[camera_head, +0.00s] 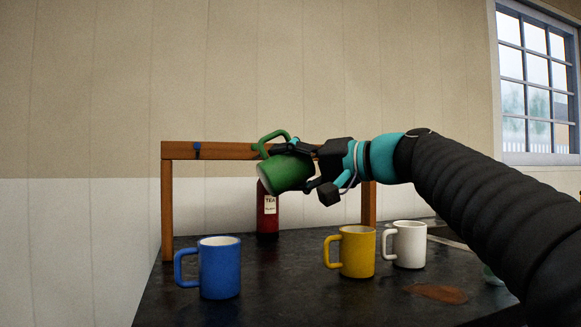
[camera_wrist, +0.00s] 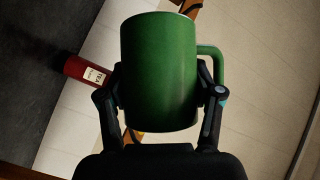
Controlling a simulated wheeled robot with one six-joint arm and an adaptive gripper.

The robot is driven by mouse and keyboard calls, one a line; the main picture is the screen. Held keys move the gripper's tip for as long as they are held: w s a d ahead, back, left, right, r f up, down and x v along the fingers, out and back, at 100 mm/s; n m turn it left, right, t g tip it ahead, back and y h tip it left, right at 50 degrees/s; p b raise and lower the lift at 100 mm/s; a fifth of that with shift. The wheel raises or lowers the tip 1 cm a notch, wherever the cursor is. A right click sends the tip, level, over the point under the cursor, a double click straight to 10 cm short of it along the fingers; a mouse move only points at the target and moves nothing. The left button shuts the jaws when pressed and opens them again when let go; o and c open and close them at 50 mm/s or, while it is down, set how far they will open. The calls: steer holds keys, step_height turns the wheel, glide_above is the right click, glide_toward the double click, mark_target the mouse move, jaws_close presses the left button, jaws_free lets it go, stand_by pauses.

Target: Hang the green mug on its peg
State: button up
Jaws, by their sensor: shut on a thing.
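My gripper (camera_head: 304,165) is shut on the green mug (camera_head: 284,174) and holds it up in front of the wooden frame's crossbar. The mug is tilted, with its mouth toward the lower left and its handle on top, level with the bar. In the wrist view the green mug (camera_wrist: 158,75) fills the middle between both fingers, handle to the right. The wooden frame (camera_head: 167,205) stands at the back of the counter. A blue-marked peg (camera_head: 197,150) shows on the bar's left part. A green peg is not clearly visible; the mug and gripper cover part of the bar.
A blue mug (camera_head: 220,268), a yellow mug (camera_head: 357,252) and a white mug (camera_head: 409,245) stand upright on the dark counter (camera_head: 290,300). A red tea tin (camera_head: 267,222) stands behind, below the held mug. A brown patch (camera_head: 437,293) lies at right.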

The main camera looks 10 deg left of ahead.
steer(key=shift+w+a+f+p, duration=0.1)
steer(key=shift+w+a+p, duration=0.4)
steer(key=shift+w, duration=0.35)
steer(key=shift+w+a+p, duration=0.5)
steer(key=shift+w+a, duration=0.05)
steer(key=shift+w, duration=0.3)
steer(key=shift+w+a+f+p, duration=0.1)
steer(key=shift+w+a+p, duration=0.4)
steer(key=shift+w, duration=0.35)
steer(key=shift+w+a+r+p, duration=0.1)
steer(key=shift+w+a+p, duration=0.2)
steer(key=shift+w+p, duration=0.3)
steer(key=shift+w+a+r+p, duration=0.1)
steer(key=shift+w+a+p, duration=0.3)
steer(key=shift+w, duration=0.3)
steer(key=shift+w+a+p, duration=0.25)
steer(key=shift+p, duration=0.05)
steer(key=shift+c, duration=1.2)
steer(key=shift+o, duration=0.3)
steer(key=shift+w+a, duration=0.15)
steer(key=shift+w+a+f, duration=0.2)
steer(key=shift+w+f, duration=0.05)
steer(key=shift+c, duration=0.3)
steer(key=shift+w+a, duration=0.15)
steer(key=shift+w, duration=0.05)
steer(key=shift+c, duration=0.4)
